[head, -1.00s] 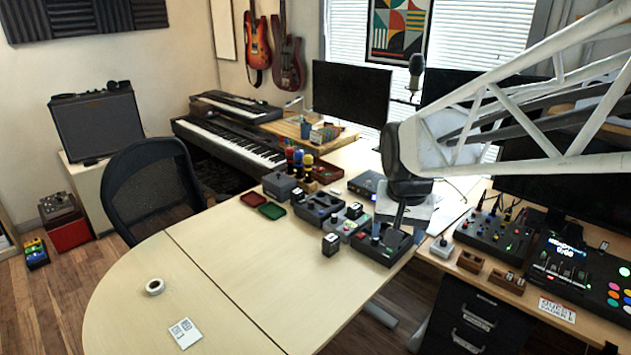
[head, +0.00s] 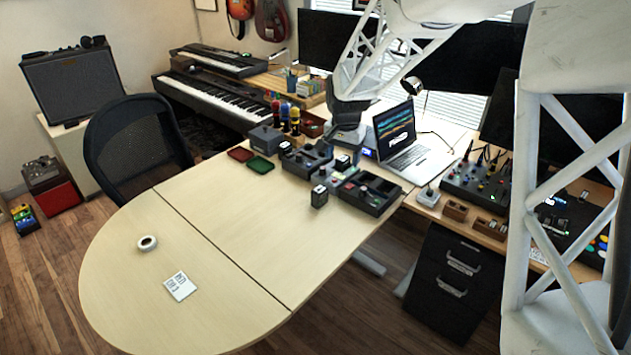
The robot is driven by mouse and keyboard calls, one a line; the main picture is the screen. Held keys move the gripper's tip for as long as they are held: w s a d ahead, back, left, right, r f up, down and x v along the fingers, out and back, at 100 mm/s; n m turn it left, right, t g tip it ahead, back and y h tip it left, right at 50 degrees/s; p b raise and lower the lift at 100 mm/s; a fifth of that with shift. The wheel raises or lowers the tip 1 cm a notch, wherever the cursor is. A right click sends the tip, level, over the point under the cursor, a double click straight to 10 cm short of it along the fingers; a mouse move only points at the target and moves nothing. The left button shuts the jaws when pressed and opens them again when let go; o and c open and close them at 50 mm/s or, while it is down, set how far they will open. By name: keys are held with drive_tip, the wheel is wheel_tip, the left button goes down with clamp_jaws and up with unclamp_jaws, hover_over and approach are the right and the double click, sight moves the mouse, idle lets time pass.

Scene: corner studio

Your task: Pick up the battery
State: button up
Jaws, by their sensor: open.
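A small black block with a white label (head: 319,196), which looks like the battery, stands upright on the pale desk (head: 225,215), in front of a row of dark devices. A similar label-topped block (head: 342,163) sits among those devices, so I cannot be certain which is the battery. My gripper (head: 346,136) is at the dark end of my white truss arm, behind the devices and apart from the front block. It is open and holds nothing that I can see. Its fingertips are small and hard to make out.
An open compartment tray (head: 368,195) lies right of the block, with an open laptop (head: 401,140) behind. Red (head: 241,154) and green (head: 261,165) trays lie left. A tape roll (head: 147,243) and a printed card (head: 180,287) lie at the front. The desk's middle is clear.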

drive_tip(key=w+a+f+m, duration=0.1)
drive_tip(key=w+a+f, duration=0.1)
drive_tip(key=w+f, duration=0.65)
drive_tip(key=m, duration=0.2)
hover_over(319, 189)
drive_tip(key=shift+g, duration=0.4)
wheel_tip(319, 189, down, 9)
drive_tip(key=shift+w+d+f, duration=0.1)
drive_tip(key=shift+d, duration=0.05)
drive_tip(key=shift+f, duration=1.25)
drive_tip(key=shift+f, duration=0.1)
drive_tip(key=shift+f, duration=2.55)
